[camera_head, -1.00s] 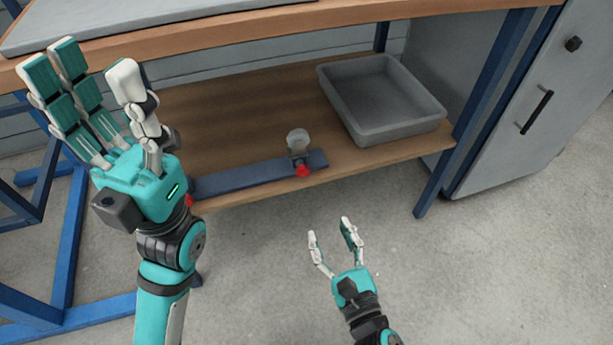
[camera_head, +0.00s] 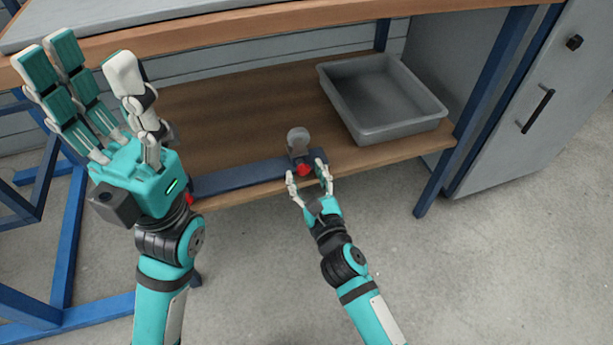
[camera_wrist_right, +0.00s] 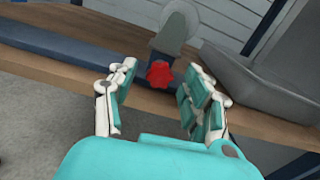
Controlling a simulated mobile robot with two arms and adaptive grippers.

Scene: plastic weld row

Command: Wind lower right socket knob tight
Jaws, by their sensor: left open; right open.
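The red knob (camera_head: 304,170) sits on the front of a grey socket (camera_head: 299,152) with a pale round disc (camera_head: 299,138) above it, near the right end of a dark blue bar on the lower shelf. My right gripper (camera_head: 308,182) is open just in front of the knob. In the right wrist view the knob (camera_wrist_right: 160,74) shows between and beyond the spread fingers (camera_wrist_right: 155,90), with no visible contact. My left gripper (camera_head: 90,75) is open and empty, raised at the left, and hides part of the bar's left end.
The dark blue bar (camera_head: 240,176) lies along the front edge of the wooden shelf (camera_head: 230,115). Another red knob (camera_head: 189,199) shows partly behind my left wrist. A grey bin (camera_head: 385,100) stands right of the socket. The tabletop (camera_head: 200,40) overhangs above. Floor in front is clear.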

